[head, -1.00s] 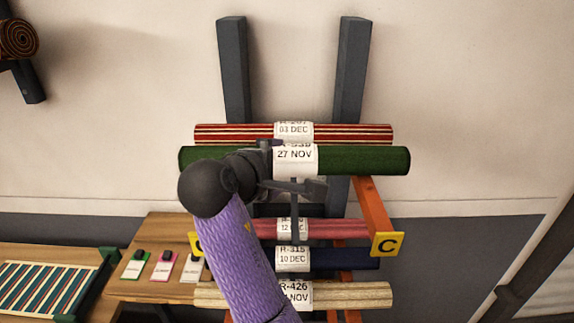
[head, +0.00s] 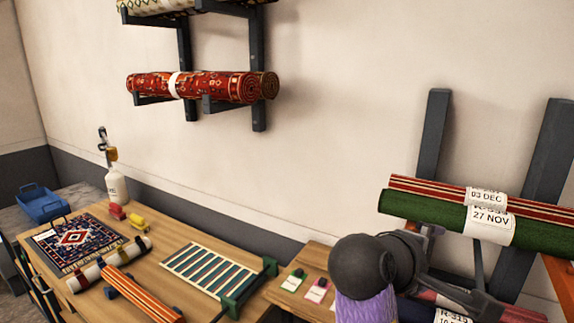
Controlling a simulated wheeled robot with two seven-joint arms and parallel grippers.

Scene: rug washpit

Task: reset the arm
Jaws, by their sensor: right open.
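My right gripper (head: 468,270) is at the lower right of the head view, on a purple arm with a dark round wrist. Its jaws are open, with no rug visibly between them. It is in front of the rug rack, just below the green rug roll (head: 420,207) tagged 27 NOV. I cannot tell whether it touches that roll. A red striped roll (head: 430,187) tagged 03 DEC lies above the green one. Lower rolls, one pinkish red and one dark blue, are partly hidden by my gripper. My left gripper is not in view.
A smaller table (head: 290,290) bears tags. Wall brackets hold a red rug roll (head: 205,86). A blue tray (head: 42,203) stands far left.

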